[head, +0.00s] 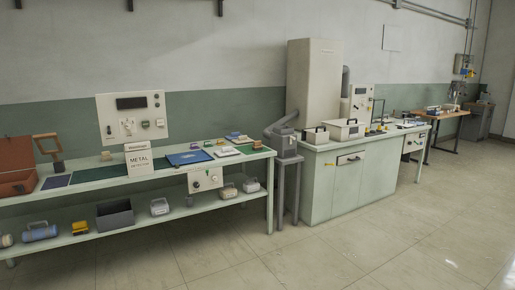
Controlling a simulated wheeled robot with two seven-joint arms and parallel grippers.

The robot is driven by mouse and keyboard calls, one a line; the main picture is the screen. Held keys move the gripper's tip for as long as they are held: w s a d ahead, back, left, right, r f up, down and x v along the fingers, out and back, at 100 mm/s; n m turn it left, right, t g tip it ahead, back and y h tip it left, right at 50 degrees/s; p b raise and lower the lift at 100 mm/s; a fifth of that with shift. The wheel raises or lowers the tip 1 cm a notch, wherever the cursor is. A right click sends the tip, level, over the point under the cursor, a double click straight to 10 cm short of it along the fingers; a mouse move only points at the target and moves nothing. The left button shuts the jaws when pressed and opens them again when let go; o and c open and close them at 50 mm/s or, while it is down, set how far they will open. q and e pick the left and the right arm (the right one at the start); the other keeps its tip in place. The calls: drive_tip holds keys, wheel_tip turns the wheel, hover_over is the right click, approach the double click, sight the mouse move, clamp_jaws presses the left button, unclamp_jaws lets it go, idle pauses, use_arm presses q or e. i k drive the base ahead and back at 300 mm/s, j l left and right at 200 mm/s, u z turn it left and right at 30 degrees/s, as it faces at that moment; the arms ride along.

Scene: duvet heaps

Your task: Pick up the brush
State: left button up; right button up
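I cannot clearly make out a brush in the head view; the small items are too small to tell apart. A brown upright object with a frame-like top (47,147) stands at the left end of the green workbench (110,180), beside an open brown case (17,183). Small items also lie on the pale cabinet (340,185) farther right, among them a yellow one (375,131). Neither of my grippers is in view.
The bench's lower shelf (170,219) holds a dark open bin (115,214) and several small devices. A white METAL box (139,160) and a blue folder (188,158) are on top. A grey machine (284,138) fills the gap. The tiled floor (400,235) in front is clear.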

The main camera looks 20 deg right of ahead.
sight(256, 146)
drive_tip(key=i, duration=4.55)
drive_tip(key=l+z, duration=0.3)
drive_tip(key=i+j, duration=0.05)
drive_tip(key=j, duration=0.05)
